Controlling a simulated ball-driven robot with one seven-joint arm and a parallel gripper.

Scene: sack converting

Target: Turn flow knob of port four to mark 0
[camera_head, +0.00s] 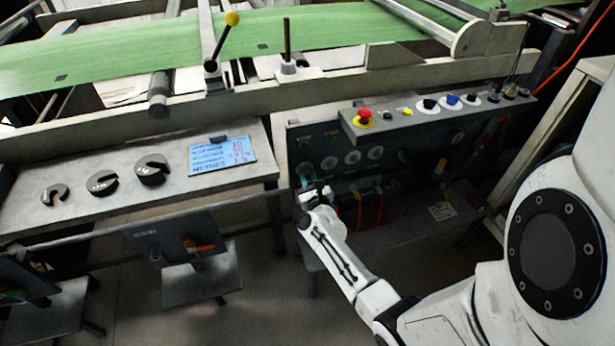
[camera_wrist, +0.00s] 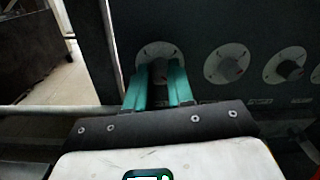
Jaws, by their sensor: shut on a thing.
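My gripper (camera_wrist: 159,82) has green fingers and is shut on the leftmost flow knob (camera_wrist: 158,54) of a row on a dark panel. The fingers sit on either side of this knob and hide much of it, so its pointer and mark cannot be read. A pale round dial surrounds it. In the head view my gripper (camera_head: 307,180) is at the left end of the row. Other flow knobs on pale dials stand to the right, one (camera_wrist: 227,64) beside it and another (camera_wrist: 290,68) further right. The port numbers are too small to read.
A control box (camera_head: 440,115) with a red emergency button (camera_head: 364,117) juts out above the knobs. Red hoses (camera_head: 379,210) hang at the panel's lower part. A bench (camera_head: 225,185) with a paper sheet and black slotted discs stands to the left. Open floor lies below.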

